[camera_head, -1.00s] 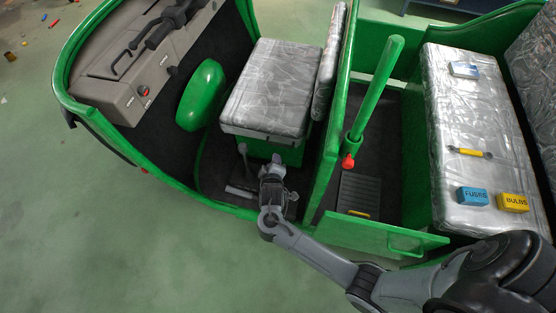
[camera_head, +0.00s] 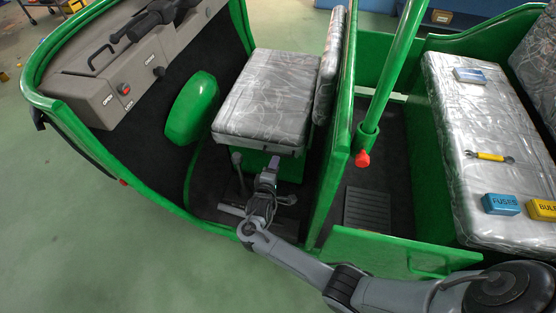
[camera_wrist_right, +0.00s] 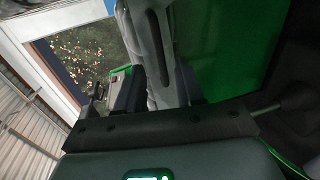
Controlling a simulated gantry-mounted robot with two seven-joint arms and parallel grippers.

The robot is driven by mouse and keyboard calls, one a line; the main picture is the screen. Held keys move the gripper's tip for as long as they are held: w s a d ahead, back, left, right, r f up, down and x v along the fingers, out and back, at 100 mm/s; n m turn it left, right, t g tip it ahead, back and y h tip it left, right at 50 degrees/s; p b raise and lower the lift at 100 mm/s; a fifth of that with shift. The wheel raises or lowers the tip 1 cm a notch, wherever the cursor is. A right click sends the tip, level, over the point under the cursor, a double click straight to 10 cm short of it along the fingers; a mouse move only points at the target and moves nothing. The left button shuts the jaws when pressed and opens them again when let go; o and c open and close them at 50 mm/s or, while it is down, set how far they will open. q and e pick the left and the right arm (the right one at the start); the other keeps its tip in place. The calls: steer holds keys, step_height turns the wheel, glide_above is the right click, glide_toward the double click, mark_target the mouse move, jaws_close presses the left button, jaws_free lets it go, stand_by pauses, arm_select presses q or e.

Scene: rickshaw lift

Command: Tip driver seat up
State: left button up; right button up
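The driver seat (camera_head: 265,97) is a cushion wrapped in clear plastic, in the middle of the head view, on a green base. It looks roughly level; I cannot tell whether its near edge is slightly lifted. My right gripper (camera_head: 271,166) points at the base just under the seat's near edge. I cannot tell whether it touches the seat. In the right wrist view, a grey part of the gripper stands in front of a green panel (camera_wrist_right: 225,50). The finger gap does not show clearly. My left gripper is out of view.
A green post with a red knob (camera_head: 362,159) and the partition stand right of the seat. A lever (camera_head: 237,165) rises left of my gripper.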

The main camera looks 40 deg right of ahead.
steer(key=b+x, duration=0.2)
steer(key=x, duration=0.3)
steer(key=shift+w+d, duration=0.1)
steer(key=shift+d, duration=0.05)
steer(key=c, duration=0.6)
jaws_close()
